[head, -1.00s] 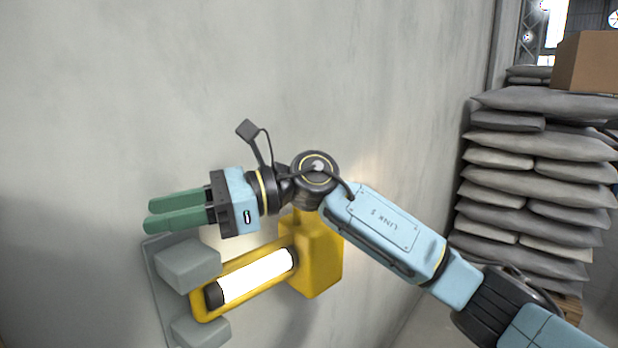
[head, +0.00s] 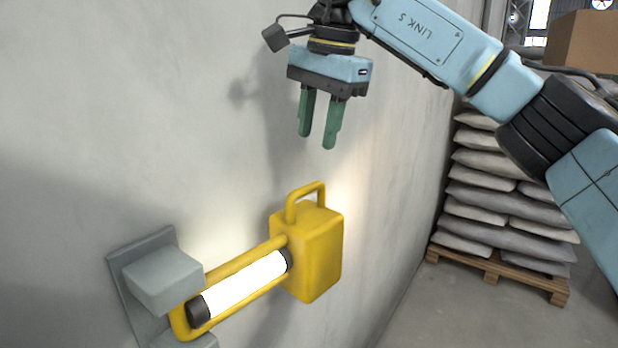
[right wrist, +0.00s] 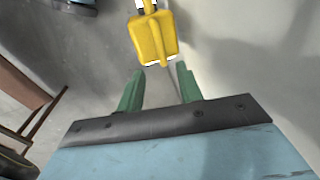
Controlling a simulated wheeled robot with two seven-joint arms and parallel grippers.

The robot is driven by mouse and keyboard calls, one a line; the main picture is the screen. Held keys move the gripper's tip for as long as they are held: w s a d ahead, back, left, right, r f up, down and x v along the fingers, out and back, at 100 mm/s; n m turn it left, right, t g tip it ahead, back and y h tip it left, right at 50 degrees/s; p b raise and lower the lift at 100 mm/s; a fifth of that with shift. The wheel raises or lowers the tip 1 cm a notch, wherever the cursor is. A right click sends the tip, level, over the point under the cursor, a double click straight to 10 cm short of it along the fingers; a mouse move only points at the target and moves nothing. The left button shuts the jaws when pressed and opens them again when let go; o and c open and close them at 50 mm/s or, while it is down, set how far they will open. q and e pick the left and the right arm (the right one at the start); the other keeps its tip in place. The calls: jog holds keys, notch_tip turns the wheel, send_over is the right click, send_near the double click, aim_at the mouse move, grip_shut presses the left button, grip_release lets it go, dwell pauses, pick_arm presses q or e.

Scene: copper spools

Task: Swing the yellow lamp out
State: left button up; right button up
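The yellow lamp (head: 316,252) hangs on a grey wall bracket (head: 163,278). Its lit white tube (head: 240,284) runs from the bracket to a yellow box end with a handle (head: 305,197) on top. The lamp lies close along the wall. My right gripper (head: 317,142) is above the handle, pointing down, with its green fingers apart and nothing between them. In the right wrist view the lamp (right wrist: 153,38) shows beyond the open fingertips (right wrist: 160,75), apart from them. My left gripper is not in view.
The grey wall (head: 130,110) fills the left and middle. A pallet (head: 500,275) with stacked grey sacks (head: 505,200) stands at the right, with a cardboard box (head: 585,42) above. The floor (head: 440,310) between wall and pallet is clear.

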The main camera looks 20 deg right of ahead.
aim_at(308, 186)
jog(key=f, duration=0.3)
jog(key=w+f, duration=0.1)
jog(key=f, duration=0.2)
jog(key=a+f, duration=0.1)
jog(key=f, duration=0.2)
jog(key=shift+w, duration=0.25)
jog(key=shift+r, duration=0.1)
grip_shut()
